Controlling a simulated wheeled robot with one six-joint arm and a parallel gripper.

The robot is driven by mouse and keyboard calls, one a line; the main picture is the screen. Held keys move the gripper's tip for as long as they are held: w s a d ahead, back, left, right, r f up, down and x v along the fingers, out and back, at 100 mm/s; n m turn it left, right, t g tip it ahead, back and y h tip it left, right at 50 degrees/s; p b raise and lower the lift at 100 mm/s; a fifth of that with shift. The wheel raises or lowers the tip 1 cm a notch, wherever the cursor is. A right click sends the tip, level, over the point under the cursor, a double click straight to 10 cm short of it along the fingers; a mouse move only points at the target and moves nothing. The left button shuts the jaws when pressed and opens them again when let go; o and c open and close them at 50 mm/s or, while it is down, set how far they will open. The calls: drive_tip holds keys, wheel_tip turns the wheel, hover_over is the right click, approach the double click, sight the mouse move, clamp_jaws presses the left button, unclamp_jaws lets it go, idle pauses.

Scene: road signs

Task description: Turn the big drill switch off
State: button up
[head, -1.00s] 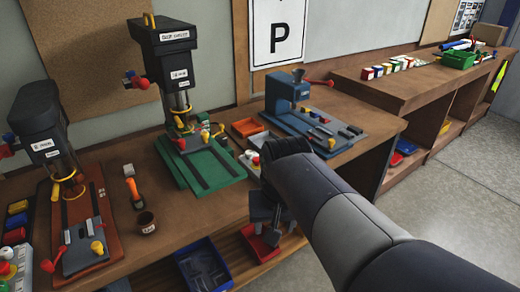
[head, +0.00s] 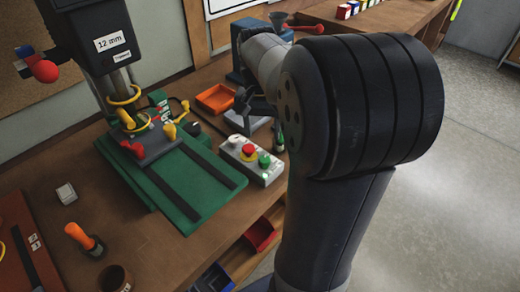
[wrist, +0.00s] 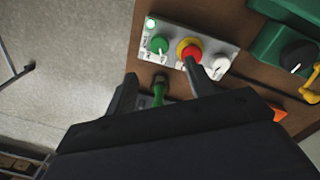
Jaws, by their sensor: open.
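The big drill (head: 105,45) has a dark head with a "12 mm" label and a green base (head: 205,170), at left in the head view. A grey control box (head: 270,176) stands beside the base. A black rotary knob (wrist: 298,55) sits on the green base. My gripper (wrist: 160,72) is open, its fingertips near the box's edge. Contact cannot be told.
A small green object with a dark top (wrist: 158,86) shows between my fingers. An orange tray (head: 216,98) lies behind the box. Open floor lies right.

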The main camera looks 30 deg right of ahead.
sight(265, 159)
drive_tip(key=f, duration=0.9)
drive_tip(key=shift+s+d+f, duration=0.15)
drive_tip(key=shift+s+f, duration=0.1)
drive_tip(key=shift+f, duration=0.15)
drive_tip(key=c, duration=1)
drive_tip(key=shift+o, duration=0.2)
drive_tip(key=shift+m, duration=0.3)
drive_tip(key=m, duration=0.5)
drive_tip(key=shift+r+m+p, duration=0.1)
drive_tip(key=shift+m+p, duration=0.2)
drive_tip(key=shift+p, duration=0.05)
drive_tip(key=m, duration=0.5)
drive_tip(key=shift+d+m, duration=0.1)
drive_tip(key=shift+m, duration=0.2)
